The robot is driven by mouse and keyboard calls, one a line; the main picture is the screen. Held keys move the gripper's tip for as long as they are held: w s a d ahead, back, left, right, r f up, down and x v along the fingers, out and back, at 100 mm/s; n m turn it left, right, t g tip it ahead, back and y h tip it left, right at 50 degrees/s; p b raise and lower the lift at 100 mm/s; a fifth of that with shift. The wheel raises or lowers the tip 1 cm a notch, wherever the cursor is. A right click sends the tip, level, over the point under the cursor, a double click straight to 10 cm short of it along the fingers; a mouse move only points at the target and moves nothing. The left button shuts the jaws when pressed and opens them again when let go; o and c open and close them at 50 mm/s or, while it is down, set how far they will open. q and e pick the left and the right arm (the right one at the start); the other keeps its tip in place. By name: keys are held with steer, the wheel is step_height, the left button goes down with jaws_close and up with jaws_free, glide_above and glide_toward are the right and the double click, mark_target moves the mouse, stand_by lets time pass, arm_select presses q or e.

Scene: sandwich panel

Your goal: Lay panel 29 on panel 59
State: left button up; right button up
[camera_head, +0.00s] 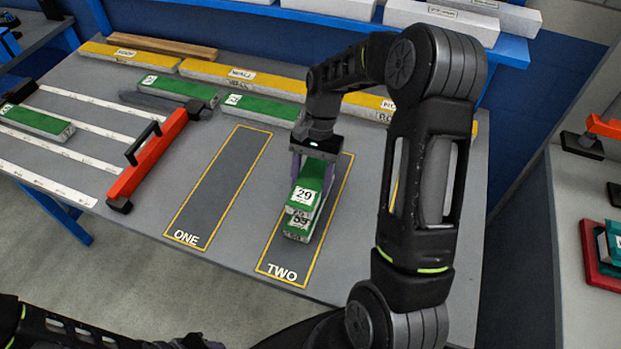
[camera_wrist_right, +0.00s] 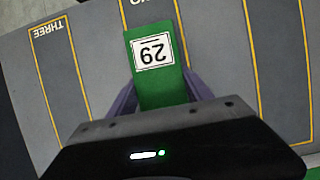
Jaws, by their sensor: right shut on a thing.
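Panel 29 (camera_head: 309,187) is a green-topped slab with a white number label; it also shows in the right wrist view (camera_wrist_right: 165,82). My right gripper (camera_head: 313,172) is shut on it, with a purple finger on each long side. Panel 59 (camera_head: 299,233) lies in the outlined area marked TWO (camera_head: 275,259), directly below panel 29 and mostly hidden by it. The two panels look roughly lined up. I cannot tell whether they touch. Part of what looks like my left gripper (camera_head: 196,342) shows at the bottom edge, too cut off to read its jaws.
Area ONE (camera_head: 212,192) is empty. More green panels (camera_head: 262,109) and yellow-topped panels (camera_head: 235,76) lie along the back. A red bar with a black handle (camera_head: 150,155) stands at left beside white rails (camera_head: 95,139). White slabs (camera_head: 440,16) sit on the blue shelf behind.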

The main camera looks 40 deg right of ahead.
mark_target(313, 176)
steer(key=shift+f+b, duration=0.5)
steer(key=shift+f, duration=0.55)
steer(key=shift+f+b, duration=0.4)
steer(key=shift+f, duration=0.2)
steer(key=o, duration=1.5)
steer(key=shift+c, duration=0.2)
steer(key=b+v, duration=0.1)
steer(key=v, duration=0.5)
steer(key=shift+w+d+r, duration=0.1)
steer(key=shift+w+r, duration=0.05)
steer(key=shift+r, duration=0.2)
steer(key=shift+d+r, duration=0.15)
steer(key=shift+r, duration=0.4)
